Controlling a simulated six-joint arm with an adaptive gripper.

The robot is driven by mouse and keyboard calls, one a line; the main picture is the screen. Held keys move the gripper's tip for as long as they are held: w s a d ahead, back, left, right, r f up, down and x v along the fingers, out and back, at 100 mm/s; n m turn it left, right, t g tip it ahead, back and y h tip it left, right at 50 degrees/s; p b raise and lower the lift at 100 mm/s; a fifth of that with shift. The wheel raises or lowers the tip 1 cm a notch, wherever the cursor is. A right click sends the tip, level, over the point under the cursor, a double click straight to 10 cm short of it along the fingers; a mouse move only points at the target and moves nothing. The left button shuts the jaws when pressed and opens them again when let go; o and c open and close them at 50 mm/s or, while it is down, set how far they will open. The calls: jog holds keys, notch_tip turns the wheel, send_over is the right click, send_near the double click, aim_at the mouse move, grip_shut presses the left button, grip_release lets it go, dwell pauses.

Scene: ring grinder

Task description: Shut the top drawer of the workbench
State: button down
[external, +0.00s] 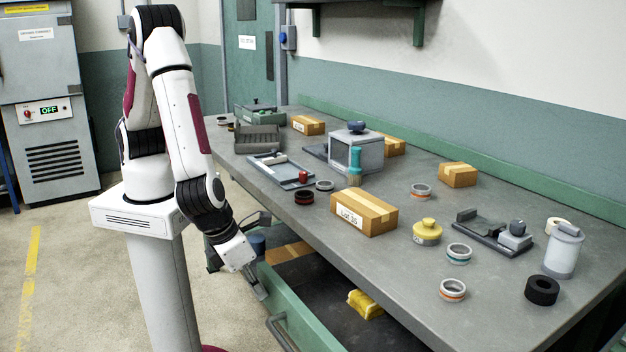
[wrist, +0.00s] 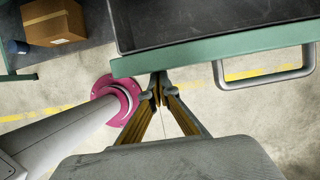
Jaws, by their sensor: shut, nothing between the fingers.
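The top drawer (external: 296,318) of the workbench stands pulled out, with a green front and a dark inside. A yellow object (external: 365,304) lies in it. Its grey bar handle (external: 279,332) is on the outer face; the handle also shows in the wrist view (wrist: 268,78). My gripper (external: 262,292) is shut and empty, pointing down beside the drawer's left end. In the wrist view the fingertips (wrist: 158,88) are at the outer side of the green drawer front (wrist: 205,55), left of the handle. I cannot tell whether they touch it.
The workbench top (external: 400,265) holds boxes, rings, a yellow-lidded jar (external: 427,232) and fixtures. A cardboard box (external: 288,253) and a blue object (wrist: 17,47) sit on a lower shelf left of the drawer. My pedestal stands close to the gripper. The floor in front is clear.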

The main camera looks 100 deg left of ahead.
aim_at(275, 272)
jog(key=w+a, duration=0.8)
jog(key=shift+s+d, duration=0.2)
dwell(0.3)
jog(key=shift+s+d, duration=0.65)
jog(key=shift+d, duration=0.05)
jog(key=shift+s+d+r, duration=0.15)
jog(key=shift+s+d, duration=0.55)
jog(key=v, duration=0.7)
jog(key=shift+r, duration=0.25)
jog(key=shift+v, duration=1.1)
jog(key=w+d+f+m+h, duration=0.1)
jog(key=w+d+m, duration=0.1)
jog(key=d, duration=0.4)
jog(key=shift+w+d+m+g+h, duration=0.3)
jog(key=shift+w+m+g+h, duration=0.1)
jog(key=shift+m, duration=0.3)
jog(key=shift+f, duration=0.2)
